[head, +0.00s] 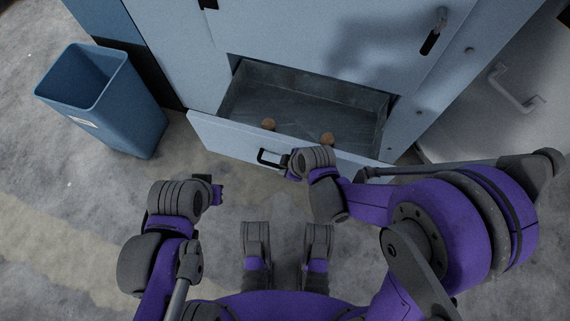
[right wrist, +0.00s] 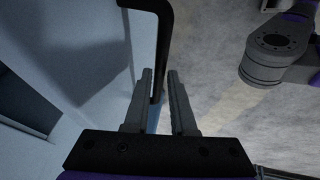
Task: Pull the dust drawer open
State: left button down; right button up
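The dust drawer (head: 235,138) stands pulled out from the lower part of the pale blue machine, with its inside visible. Its black handle (head: 268,158) is on the drawer front and shows in the right wrist view (right wrist: 160,25). My right gripper (head: 291,166) is at the right end of this handle. In the right wrist view the handle bar runs between the two close-set fingers (right wrist: 160,85), with little gap on either side. My left gripper (head: 217,194) is in front of the drawer, apart from it; its fingers are too small to judge.
A blue bin (head: 125,110) stands on the floor at the left. A pale panel with a grey handle (head: 515,90) is at the right. The floor before the drawer is clear.

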jog(key=shift+o, duration=1.4)
jog(key=shift+r, duration=0.1)
jog(key=p+v, duration=0.4)
jog(key=v, duration=0.6)
jog(key=shift+r, duration=0.25)
jog(key=shift+s+d, duration=0.15)
